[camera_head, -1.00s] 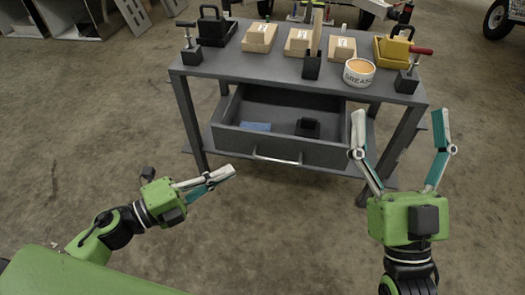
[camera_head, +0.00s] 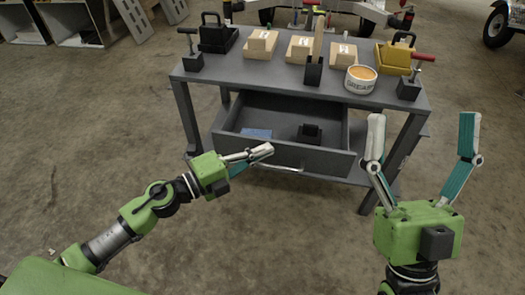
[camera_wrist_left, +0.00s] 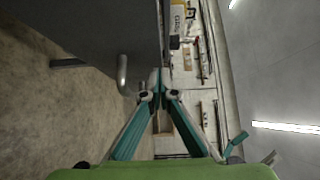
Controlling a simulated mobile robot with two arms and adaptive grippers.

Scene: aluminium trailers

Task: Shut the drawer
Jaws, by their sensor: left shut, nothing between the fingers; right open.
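The grey drawer (camera_head: 325,160) stands open, pulled out toward me from under the top of the grey table. A blue item (camera_head: 256,133) and a small black item (camera_head: 309,134) lie in it. Its pale bar handle (camera_head: 275,166) is on the front panel; it also shows in the left wrist view (camera_wrist_left: 123,75). My left gripper (camera_head: 266,150) is shut and empty, its tips at the left part of the drawer front. I cannot tell whether they touch it. In the left wrist view the fingertips (camera_wrist_left: 157,82) are beside the handle. My right gripper (camera_head: 422,118) is open and empty, right of the drawer.
The table top (camera_head: 275,75) carries small boxes, a grease tub (camera_head: 360,79), a black tray (camera_head: 217,38), a yellow tray (camera_head: 394,56) and clamps. A lower shelf (camera_head: 345,178) lies beneath the drawer. The floor in front is clear.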

